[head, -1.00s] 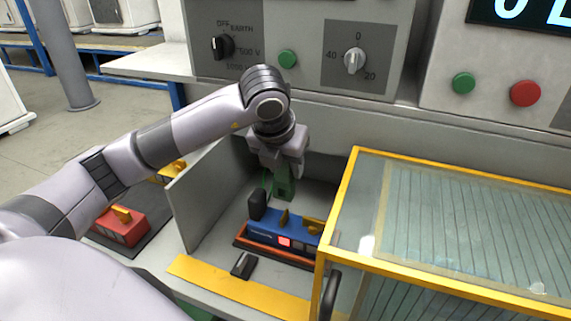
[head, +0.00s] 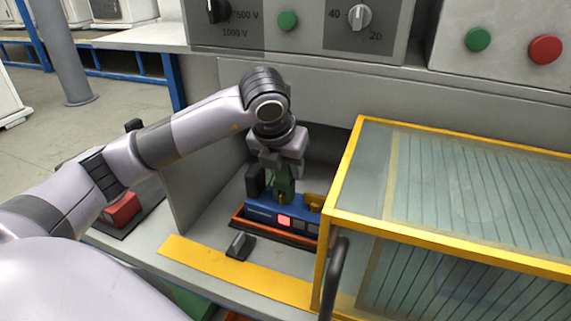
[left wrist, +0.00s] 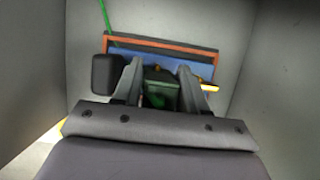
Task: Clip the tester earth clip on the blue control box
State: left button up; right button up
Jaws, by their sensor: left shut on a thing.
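The blue control box (head: 262,206) sits in an orange-rimmed tray (head: 273,229) inside the grey bay, with a pink-lit square on its front. It also shows in the left wrist view (left wrist: 206,72). My left gripper (head: 284,174) points down over the box and is shut on the green earth clip (head: 285,187). In the left wrist view the clip (left wrist: 160,88) is between the two fingers (left wrist: 160,80). The clip's lower end meets a yellow post on the box; I cannot tell whether its jaws grip it. My right gripper is not in view.
A yellow-framed glass cover (head: 345,170) is close on the right, and a grey partition (head: 195,185) on the left. A red box (head: 122,209) lies outside the bay.

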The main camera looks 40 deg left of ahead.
pick_arm(q)
jog(key=shift+f, duration=0.2)
jog(key=o, duration=1.2)
jog(key=shift+c, duration=0.2)
